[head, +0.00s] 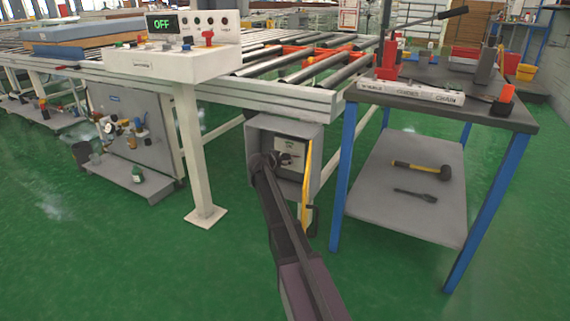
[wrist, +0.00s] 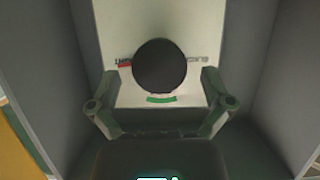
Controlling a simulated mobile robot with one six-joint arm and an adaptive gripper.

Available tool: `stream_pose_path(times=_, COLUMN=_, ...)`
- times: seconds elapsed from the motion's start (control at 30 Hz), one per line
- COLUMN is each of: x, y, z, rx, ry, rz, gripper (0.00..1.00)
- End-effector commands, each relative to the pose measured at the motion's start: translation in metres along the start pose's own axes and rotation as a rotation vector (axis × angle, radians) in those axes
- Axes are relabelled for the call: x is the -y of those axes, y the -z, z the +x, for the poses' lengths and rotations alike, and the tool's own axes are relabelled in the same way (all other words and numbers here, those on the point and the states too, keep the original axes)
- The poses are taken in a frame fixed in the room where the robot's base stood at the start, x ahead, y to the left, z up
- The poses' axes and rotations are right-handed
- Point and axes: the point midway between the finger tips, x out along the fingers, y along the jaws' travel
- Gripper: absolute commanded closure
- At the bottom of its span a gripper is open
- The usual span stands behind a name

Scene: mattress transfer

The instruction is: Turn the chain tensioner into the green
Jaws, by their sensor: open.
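The chain tensioner is a round black knob (wrist: 160,66) in front of a pale plate (wrist: 110,25) inside a grey box. In the wrist view a green mark (wrist: 161,100) shows on the plate just below the knob, and a red mark (wrist: 124,66) shows at its left. Dark lettering sits left and right of the knob, too small to read. My gripper (wrist: 160,80) is open, one finger on each side of the knob with a gap to it. In the head view my gripper (head: 264,163) reaches the left part of the box; the knob's pointer cannot be made out.
The grey box (head: 258,136) hangs under the roller conveyor (head: 285,95), its walls close around my gripper. A yellow bar (head: 307,180) stands at its right edge. A blue-legged table (head: 440,95) is at right, a white control post (head: 190,150) at left. Green floor between is clear.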

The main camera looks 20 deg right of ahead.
Motion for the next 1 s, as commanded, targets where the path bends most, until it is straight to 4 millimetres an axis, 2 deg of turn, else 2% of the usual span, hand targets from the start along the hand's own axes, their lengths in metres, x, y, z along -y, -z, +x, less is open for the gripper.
stream_pose_path(times=0.03, x=0.001, y=-0.001, z=0.008, rx=0.000, ry=-0.001, rz=0.001, gripper=0.00)
stream_pose_path(times=0.2, x=0.000, y=-0.001, z=0.018, rx=0.001, ry=-0.001, rz=0.000, gripper=0.00)
stream_pose_path(times=0.57, x=-0.001, y=0.000, z=0.020, rx=0.000, ry=-0.001, rz=0.000, gripper=0.00)
stream_pose_path(times=0.6, x=-0.001, y=0.000, z=0.020, rx=0.000, ry=-0.001, rz=0.000, gripper=0.03)
stream_pose_path(times=0.67, x=-0.001, y=0.000, z=0.020, rx=0.000, ry=-0.001, rz=0.000, gripper=0.21)
stream_pose_path(times=0.87, x=-0.002, y=0.001, z=0.021, rx=0.000, ry=-0.002, rz=0.000, gripper=0.80)
stream_pose_path(times=1.0, x=-0.002, y=0.001, z=0.021, rx=0.000, ry=-0.003, rz=0.000, gripper=0.80)
